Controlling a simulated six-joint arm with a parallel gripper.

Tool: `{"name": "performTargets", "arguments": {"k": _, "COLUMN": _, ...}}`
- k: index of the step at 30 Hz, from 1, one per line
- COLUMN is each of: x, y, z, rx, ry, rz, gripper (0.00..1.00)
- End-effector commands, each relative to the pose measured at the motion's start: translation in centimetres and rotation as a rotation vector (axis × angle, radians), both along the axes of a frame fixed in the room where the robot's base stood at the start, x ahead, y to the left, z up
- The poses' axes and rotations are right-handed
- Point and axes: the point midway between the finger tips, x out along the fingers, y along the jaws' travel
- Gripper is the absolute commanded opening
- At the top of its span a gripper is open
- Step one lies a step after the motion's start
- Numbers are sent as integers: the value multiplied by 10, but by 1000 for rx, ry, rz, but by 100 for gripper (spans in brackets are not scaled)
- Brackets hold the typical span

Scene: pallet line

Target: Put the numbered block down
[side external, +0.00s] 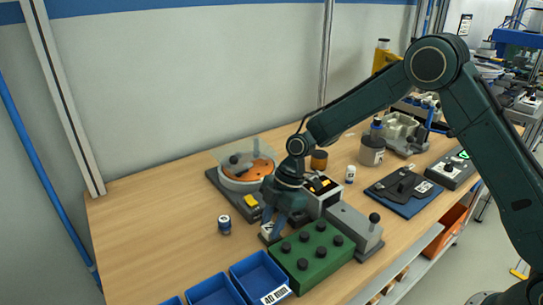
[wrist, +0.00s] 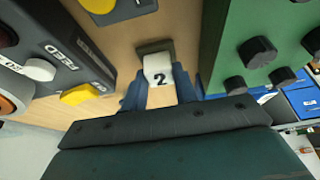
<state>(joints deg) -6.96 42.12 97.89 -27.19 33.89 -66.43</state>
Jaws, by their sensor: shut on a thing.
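The numbered block (wrist: 157,66) is white with a black "2" and sits between my blue fingers in the wrist view. A dark square edge shows just beyond it; I cannot tell whether that is part of the block. My gripper (wrist: 159,84) is shut on the block. In the side view my gripper (side external: 271,231) points down, low over the wooden table, just left of the green box with black knobs (side external: 312,257). Only a small pale part of the block shows there, and whether it touches the table is unclear.
Blue bins (side external: 257,274), one labelled "40 mm", stand at the front. A small dark-blue canister (side external: 224,225) stands to the left. A turntable machine (side external: 245,172) with a yellow button is behind. A grey lever box (side external: 355,230) is at right. The table's left part is clear.

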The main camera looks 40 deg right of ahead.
Motion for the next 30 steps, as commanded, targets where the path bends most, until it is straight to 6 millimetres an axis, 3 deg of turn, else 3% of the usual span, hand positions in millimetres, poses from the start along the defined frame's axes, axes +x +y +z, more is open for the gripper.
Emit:
{"name": "performTargets", "arguments": {"k": 12, "x": 0, "y": 0, "z": -3, "rx": 0, "ry": 1, "rz": 1, "gripper": 4}}
{"name": "performTargets", "arguments": {"k": 13, "x": 0, "y": 0, "z": -4, "rx": 0, "ry": 1, "rz": 0, "gripper": 30}}
{"name": "performTargets", "arguments": {"k": 16, "x": 0, "y": 0, "z": -4, "rx": 0, "ry": 1, "rz": 0, "gripper": 50}}
{"name": "performTargets", "arguments": {"k": 30, "x": 0, "y": -1, "z": 2, "rx": 0, "ry": -1, "rz": 0, "gripper": 50}}
